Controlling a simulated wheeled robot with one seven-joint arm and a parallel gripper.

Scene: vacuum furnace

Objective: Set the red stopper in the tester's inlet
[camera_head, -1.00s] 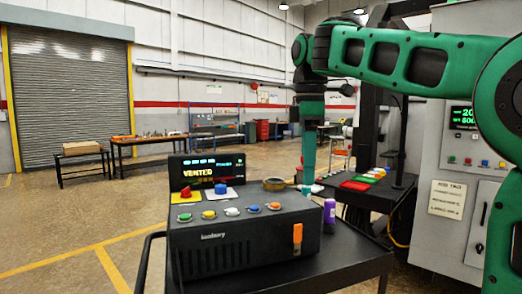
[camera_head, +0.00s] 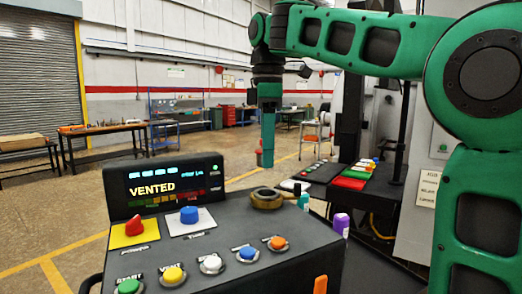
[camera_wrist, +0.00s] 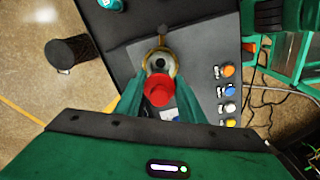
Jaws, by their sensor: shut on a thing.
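The tester (camera_head: 225,262) is a dark grey box on a cart, with a screen reading VENTED. Its inlet is a brass-coloured ring (camera_head: 267,193) on the back right of the top. In the wrist view the inlet (camera_wrist: 160,58) shows a dark hole. My gripper (camera_head: 266,155) is above the inlet in the head view, apart from it. In the wrist view my gripper (camera_wrist: 157,98) is shut on the red stopper (camera_wrist: 158,89), which overlaps the near edge of the ring in the picture. In the head view a bit of red (camera_head: 259,157) shows at the fingertips.
A red knob (camera_head: 134,226) and a blue knob (camera_head: 189,214) stand on the tester's top, with a row of coloured buttons along its front. A purple-capped bottle (camera_head: 341,222) stands beside the tester. A side table with coloured trays (camera_head: 352,183) is behind at right.

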